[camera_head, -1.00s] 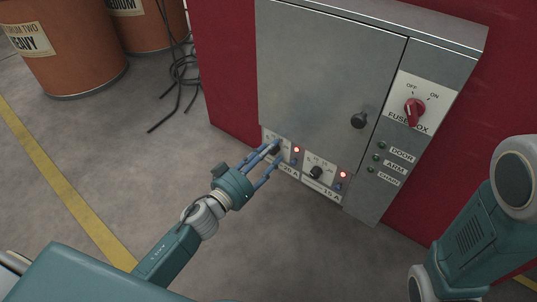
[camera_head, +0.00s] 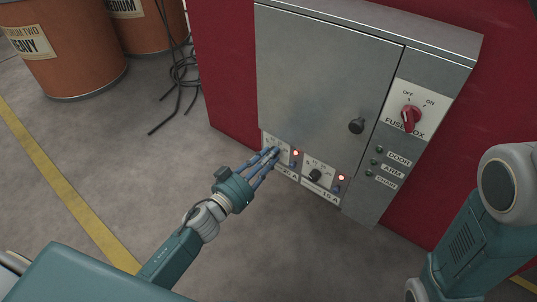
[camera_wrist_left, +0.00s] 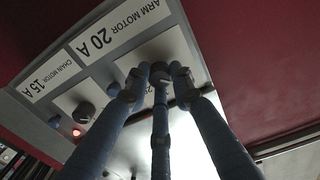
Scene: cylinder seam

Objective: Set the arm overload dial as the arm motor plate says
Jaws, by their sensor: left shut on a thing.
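The arm overload dial (camera_wrist_left: 162,76) is a small dark knob at the lower left of the grey fuse box (camera_head: 325,70), mostly covered by my fingers. The arm motor plate (camera_wrist_left: 118,28) reads "ARM MOTOR 20 A" and appears upside down in the left wrist view. My left gripper (camera_head: 271,156) has its three blue fingers shut on this dial; it also shows in the left wrist view (camera_wrist_left: 160,82). The dial's pointer and most of its scale are hidden. My right gripper is out of view.
To the right are the chain motor dial (camera_head: 315,175) and its 15 A plate (camera_head: 319,194). A red lamp (camera_head: 295,153) beside the arm dial and another (camera_head: 341,177) beside the chain dial are lit. A red fuse box switch (camera_head: 410,118) sits higher right. Black cables (camera_head: 180,75) lie left.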

